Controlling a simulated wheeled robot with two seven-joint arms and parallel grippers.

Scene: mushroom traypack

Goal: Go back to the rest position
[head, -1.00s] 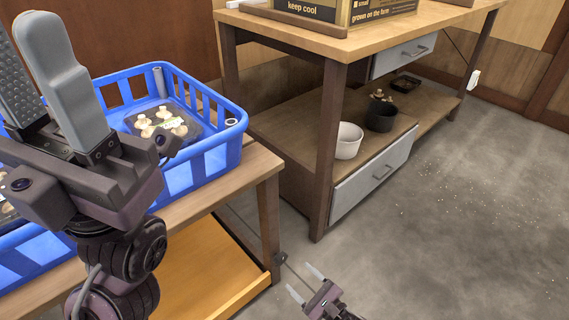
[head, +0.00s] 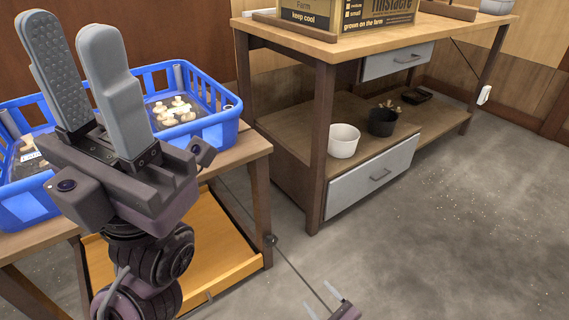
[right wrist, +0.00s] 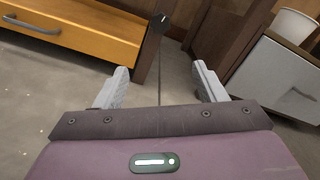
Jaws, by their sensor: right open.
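My left gripper (head: 67,26) stands large in the left of the head view with its fingers pointing up. Its two grey fingers are apart with nothing between them. It hides part of the blue crate (head: 216,140). In the crate a dark tray of pale mushrooms (head: 175,109) shows to the right of the fingers, and more mushrooms (head: 27,150) show to the left. My right gripper (head: 322,299) is low at the bottom edge, over the floor, mostly cut off. In the right wrist view its fingers (right wrist: 163,82) are wide apart and empty.
The crate sits on a wooden table (head: 250,150) with an orange drawer (head: 215,245) below. A workbench (head: 300,45) holds cardboard boxes (head: 375,12); its shelf has a white pot (head: 344,141) and a black pot (head: 382,122). Grey floor (head: 450,220) at right is clear.

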